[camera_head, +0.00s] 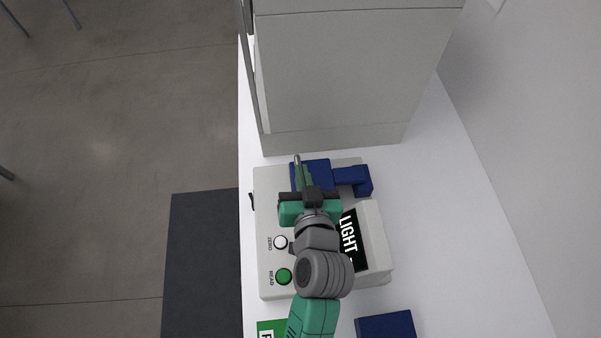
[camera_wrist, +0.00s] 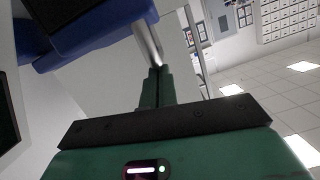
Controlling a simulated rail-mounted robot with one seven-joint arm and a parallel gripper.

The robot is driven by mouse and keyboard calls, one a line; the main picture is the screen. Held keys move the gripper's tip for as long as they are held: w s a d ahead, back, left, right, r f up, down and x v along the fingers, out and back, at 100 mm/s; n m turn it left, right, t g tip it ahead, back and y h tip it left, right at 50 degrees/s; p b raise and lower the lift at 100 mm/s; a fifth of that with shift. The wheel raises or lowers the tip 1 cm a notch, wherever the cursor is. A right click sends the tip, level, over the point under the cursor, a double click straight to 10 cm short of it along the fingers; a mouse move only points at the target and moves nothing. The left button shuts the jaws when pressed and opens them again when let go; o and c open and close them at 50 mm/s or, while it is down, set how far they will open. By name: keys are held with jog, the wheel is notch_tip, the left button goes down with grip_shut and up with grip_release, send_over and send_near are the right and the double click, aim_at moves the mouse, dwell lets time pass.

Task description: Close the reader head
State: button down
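The reader head (camera_head: 316,170) is a dark blue block with a blue arm and hinge end (camera_head: 361,184) to its right, at the far end of the light-grey reader (camera_head: 268,209). The head also shows at the upper left in the wrist view (camera_wrist: 100,40), seemingly raised. A pale metal rod (camera_wrist: 147,42) runs from beside the blue block to my fingertips. My gripper (camera_head: 299,166) reaches over the reader to the head's left edge. Its green fingers (camera_wrist: 158,75) are together; I cannot tell whether the rod lies between them. My arm hides part of the reader.
The reader has a white ZERO button (camera_head: 281,242), a green READ button (camera_head: 283,276) and a black LIGHT display (camera_head: 349,240). A large grey cabinet (camera_head: 340,75) stands just behind. A blue block (camera_head: 386,326) and green label (camera_head: 266,328) lie near the front. White table is free at right.

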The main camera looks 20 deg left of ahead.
notch_tip(320, 180, up, 5)
jog(key=p, duration=0.4)
jog(key=d+f+b+v, duration=0.1)
jog(key=v, duration=0.9)
jog(key=shift+w+a, duration=0.1)
jog(key=shift+a, duration=0.05)
